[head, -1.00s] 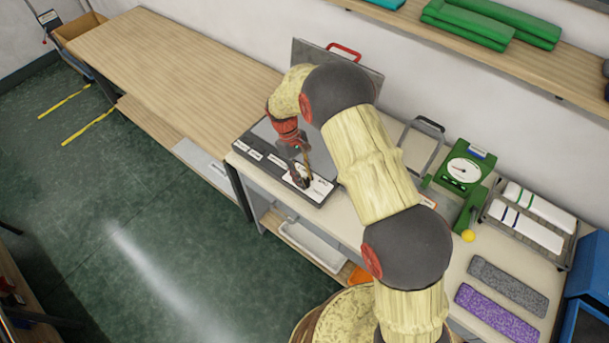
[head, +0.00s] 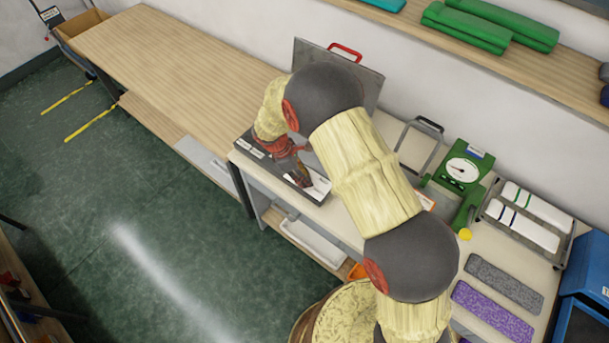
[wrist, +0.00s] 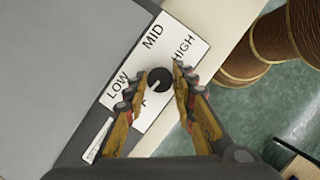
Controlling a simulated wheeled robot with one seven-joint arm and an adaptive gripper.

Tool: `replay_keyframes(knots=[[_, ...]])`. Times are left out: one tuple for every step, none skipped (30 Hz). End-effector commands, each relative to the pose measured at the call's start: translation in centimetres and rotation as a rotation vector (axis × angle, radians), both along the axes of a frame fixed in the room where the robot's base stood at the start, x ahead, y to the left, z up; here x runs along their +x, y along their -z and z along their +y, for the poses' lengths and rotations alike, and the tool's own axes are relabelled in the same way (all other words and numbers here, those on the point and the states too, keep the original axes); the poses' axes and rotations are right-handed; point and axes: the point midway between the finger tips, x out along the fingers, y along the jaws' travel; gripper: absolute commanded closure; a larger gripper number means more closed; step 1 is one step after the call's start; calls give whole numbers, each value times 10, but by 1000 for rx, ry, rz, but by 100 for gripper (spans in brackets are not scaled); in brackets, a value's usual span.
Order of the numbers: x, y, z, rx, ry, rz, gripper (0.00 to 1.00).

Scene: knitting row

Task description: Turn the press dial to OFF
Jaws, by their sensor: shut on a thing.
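The press dial (wrist: 158,80) is a small round black knob on a white label plate (wrist: 150,45) at the press's front edge. The plate reads LOW, MID and HIGH; a further label at the bottom is mostly hidden by my fingers. A pale mark on the knob appears to point to the lower left in the wrist view, but it is small. My gripper (wrist: 156,84) is shut on the dial, one finger on each side. In the head view my gripper (head: 304,180) reaches down to the press (head: 249,147), and the dial is hidden there.
The press's grey lid (head: 312,55) stands raised with a red handle (head: 346,51). The wooden table (head: 175,65) at left is clear.

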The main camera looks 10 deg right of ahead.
Motion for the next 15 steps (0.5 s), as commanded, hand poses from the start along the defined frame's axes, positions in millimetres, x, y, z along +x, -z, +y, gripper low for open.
replay_keyframes(knots=[[0, -1, 0, 0, -24, 0, 99], [0, -1, 0, 0, -37, 0, 99], [0, 0, 0, 1, -53, -1, 99], [0, 0, 0, 1, -64, -1, 99], [0, 0, 0, 0, -74, -1, 99], [-1, 0, 0, 0, -85, -1, 99], [-1, 0, 0, 0, -92, 0, 99], [-1, 0, 0, 0, -99, 0, 99], [-1, 0, 0, 1, -105, 0, 99], [0, 0, 0, 1, -109, 0, 99], [0, 0, 0, 1, -113, -1, 99], [0, 0, 0, 1, -116, -2, 99], [0, 0, 0, 1, -118, -1, 99], [0, 0, 0, 1, -121, -1, 99], [0, 0, 0, 1, -122, -2, 99]])
